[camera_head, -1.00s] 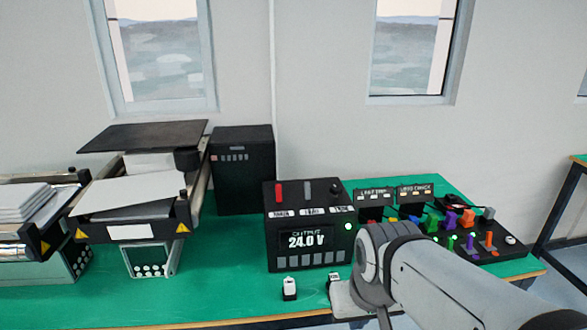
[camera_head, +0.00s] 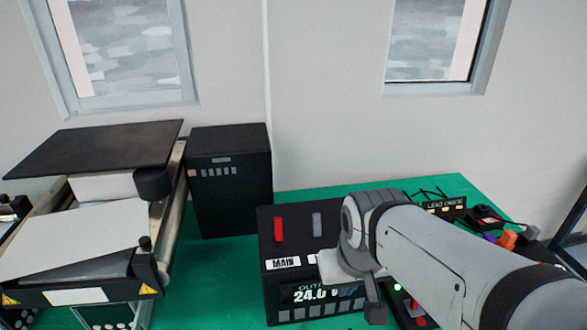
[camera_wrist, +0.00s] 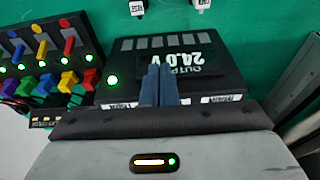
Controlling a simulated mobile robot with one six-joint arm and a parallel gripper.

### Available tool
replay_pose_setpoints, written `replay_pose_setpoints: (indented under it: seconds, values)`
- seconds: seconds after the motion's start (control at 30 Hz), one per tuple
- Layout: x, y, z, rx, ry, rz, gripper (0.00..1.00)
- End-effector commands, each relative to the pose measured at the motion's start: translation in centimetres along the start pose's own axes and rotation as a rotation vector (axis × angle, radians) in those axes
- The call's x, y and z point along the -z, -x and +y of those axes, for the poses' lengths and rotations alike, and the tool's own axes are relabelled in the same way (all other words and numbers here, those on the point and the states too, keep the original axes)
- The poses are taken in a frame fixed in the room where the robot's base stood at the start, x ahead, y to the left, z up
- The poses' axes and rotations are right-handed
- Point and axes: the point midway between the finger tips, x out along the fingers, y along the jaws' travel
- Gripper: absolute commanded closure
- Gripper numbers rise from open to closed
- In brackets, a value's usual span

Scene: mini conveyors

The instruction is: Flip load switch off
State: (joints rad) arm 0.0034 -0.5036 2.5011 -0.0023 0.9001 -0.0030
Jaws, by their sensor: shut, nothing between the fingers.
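A black power supply box (camera_head: 290,268) stands on the green table, and its display reads about 24.0. On its top a red switch (camera_head: 278,229) stands behind a label reading MAIN, with a grey switch (camera_head: 317,224) to its right. My arm hides the box's right part, where a third switch would be out of sight. The box also shows upside down in the wrist view (camera_wrist: 205,72). There my gripper (camera_wrist: 158,68) is shut and empty, its fingers over the box front near the label row. The switches are hidden in that view.
A panel with several coloured toggles (camera_wrist: 45,60) sits beside the box. A black cabinet (camera_head: 230,195) stands behind it to the left. A conveyor with a dark plate (camera_head: 95,148) fills the left side. Two small white-labelled items (camera_wrist: 137,7) lie in front of the box.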

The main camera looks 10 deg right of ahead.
Motion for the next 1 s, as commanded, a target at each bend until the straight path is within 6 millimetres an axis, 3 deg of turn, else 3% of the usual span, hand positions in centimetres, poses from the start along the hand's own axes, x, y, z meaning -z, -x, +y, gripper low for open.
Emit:
replay_pose_setpoints:
  seconds: [0.27,0.37,0.47,0.6,0.8,1.0]
  values:
    - [0.1,0.1,0.0,0.0,0.0,-0.001,1.0]
    - [1.4,0.6,0.0,0.0,0.0,-0.011,1.0]
    - [4.4,1.8,-0.5,0.002,0.008,-0.035,1.0]
    - [10.7,3.5,-0.5,0.002,0.006,-0.089,1.0]
    - [19.6,4.3,-0.4,0.003,0.005,-0.17,1.0]
    - [25.0,3.9,-0.3,0.003,0.004,-0.222,1.0]
